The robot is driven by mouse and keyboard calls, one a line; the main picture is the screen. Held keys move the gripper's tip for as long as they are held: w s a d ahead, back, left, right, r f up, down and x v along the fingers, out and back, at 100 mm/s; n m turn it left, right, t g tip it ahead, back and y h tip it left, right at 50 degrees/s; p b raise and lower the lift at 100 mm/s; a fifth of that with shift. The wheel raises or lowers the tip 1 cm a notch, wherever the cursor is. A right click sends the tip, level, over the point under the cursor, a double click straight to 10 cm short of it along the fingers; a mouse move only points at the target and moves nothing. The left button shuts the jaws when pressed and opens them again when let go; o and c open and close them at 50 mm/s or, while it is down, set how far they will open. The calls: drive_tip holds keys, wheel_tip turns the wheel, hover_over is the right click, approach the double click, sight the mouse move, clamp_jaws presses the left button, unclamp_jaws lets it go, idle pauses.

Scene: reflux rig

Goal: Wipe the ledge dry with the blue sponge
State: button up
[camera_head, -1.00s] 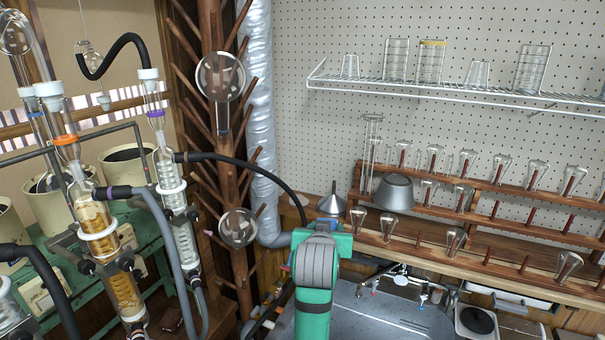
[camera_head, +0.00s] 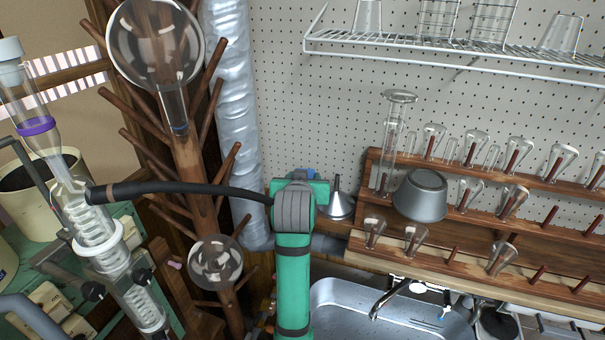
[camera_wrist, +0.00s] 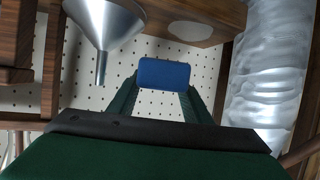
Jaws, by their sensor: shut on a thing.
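The blue sponge (camera_wrist: 164,73) is between the two fingertips of my gripper (camera_wrist: 163,89), which is shut on it. In the head view only a sliver of blue sponge (camera_head: 304,173) shows above my green wrist, which hides the fingers. The wooden ledge (camera_wrist: 160,22) crosses the top of the wrist view, which looks upside down, and has a pale oval patch (camera_wrist: 193,29) on it. The sponge appears apart from the ledge.
A metal funnel (camera_head: 338,203) stands stem up close to the right of my wrist; it also shows in the wrist view (camera_wrist: 103,25). A grey bowl (camera_head: 421,196) and several small flasks sit on the rack. A silver duct (camera_head: 232,110) and black hose (camera_head: 170,188) are at left.

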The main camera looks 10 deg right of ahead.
drive_tip(key=shift+w+a+f, duration=0.25)
drive_tip(key=shift+w+f, duration=0.1)
drive_tip(key=shift+f, duration=0.1)
drive_tip(key=shift+w+a+f, duration=0.2)
drive_tip(key=shift+w+f, duration=0.15)
drive_tip(key=shift+f, duration=0.1)
drive_tip(key=shift+w+a+f, duration=0.1)
drive_tip(key=shift+w+f, duration=0.9)
drive_tip(key=shift+f, duration=1.2)
drive_tip(key=shift+f, duration=0.2)
drive_tip(key=shift+s+d, duration=0.45)
drive_tip(key=shift+d, duration=0.2)
drive_tip(key=shift+s+d, duration=0.4)
drive_tip(key=shift+d, duration=0.2)
drive_tip(key=shift+w+a, duration=0.1)
